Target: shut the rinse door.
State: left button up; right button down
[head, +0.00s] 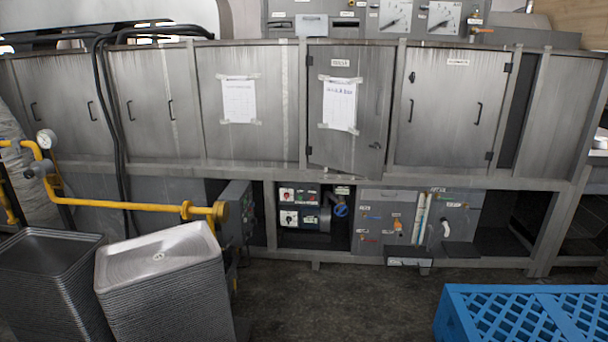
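The rinse door (342,152) appears to be the grey metal door in the middle of the long steel machine, though its small top label is hard to read. It has hinges on its left side, a taped white paper sheet (340,104) and a small handle (376,146) low on the right. Its right edge stands slightly out from the frame and its lower right corner hangs over the frame below, so it looks ajar. Neither of my grippers is in view.
A similar labelled door (445,125) to the right looks shut. Stacked grey trays (165,280) and a yellow pipe (125,205) stand at the lower left. A blue crate (449,318) is at the lower right. The floor (330,295) between is clear.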

aim_at(351, 86)
jog(key=i, duration=1.75)
